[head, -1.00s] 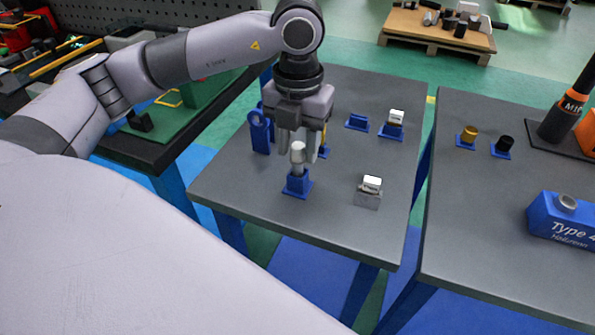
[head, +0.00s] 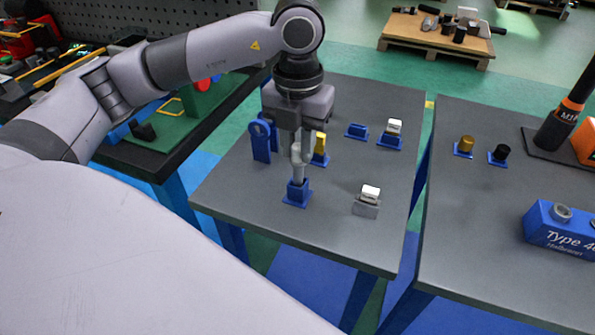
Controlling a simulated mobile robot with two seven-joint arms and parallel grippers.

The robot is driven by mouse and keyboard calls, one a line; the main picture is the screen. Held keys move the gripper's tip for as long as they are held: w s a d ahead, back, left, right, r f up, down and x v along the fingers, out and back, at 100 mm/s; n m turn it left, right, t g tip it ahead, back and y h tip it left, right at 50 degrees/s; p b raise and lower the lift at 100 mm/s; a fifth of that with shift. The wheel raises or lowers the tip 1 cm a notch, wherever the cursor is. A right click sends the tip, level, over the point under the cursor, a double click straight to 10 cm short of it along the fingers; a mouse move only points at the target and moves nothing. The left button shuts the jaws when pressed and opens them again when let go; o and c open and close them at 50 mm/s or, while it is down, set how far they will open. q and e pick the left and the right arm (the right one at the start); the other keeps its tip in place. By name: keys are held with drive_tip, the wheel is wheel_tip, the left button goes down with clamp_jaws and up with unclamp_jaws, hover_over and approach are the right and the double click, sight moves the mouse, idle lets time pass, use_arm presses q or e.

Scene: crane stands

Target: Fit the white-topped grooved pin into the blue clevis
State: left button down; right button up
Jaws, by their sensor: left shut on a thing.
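A pale, light-topped pin (head: 298,173) stands upright at a blue holder (head: 297,192) near the front of the grey table. My left gripper (head: 299,158) points down over it and is shut on its upper part, which the fingers partly hide. The pin's lower end is at the holder, and I cannot tell if it is still seated. The blue clevis (head: 261,141), an upright piece with a round hole, stands to the left of and behind the gripper. The groove is too small to make out. My right gripper is not in view.
A yellow part (head: 320,143) in a blue base stands close behind the gripper. A white-topped grey block (head: 367,203) is to the right. A small blue piece (head: 357,131) and a white-topped part (head: 393,128) are farther back. The grey table (head: 330,230) is bare in front.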

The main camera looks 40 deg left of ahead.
use_arm(q)
drive_tip(key=shift+r+p, duration=1.65)
drive_tip(key=shift+r, duration=0.85)
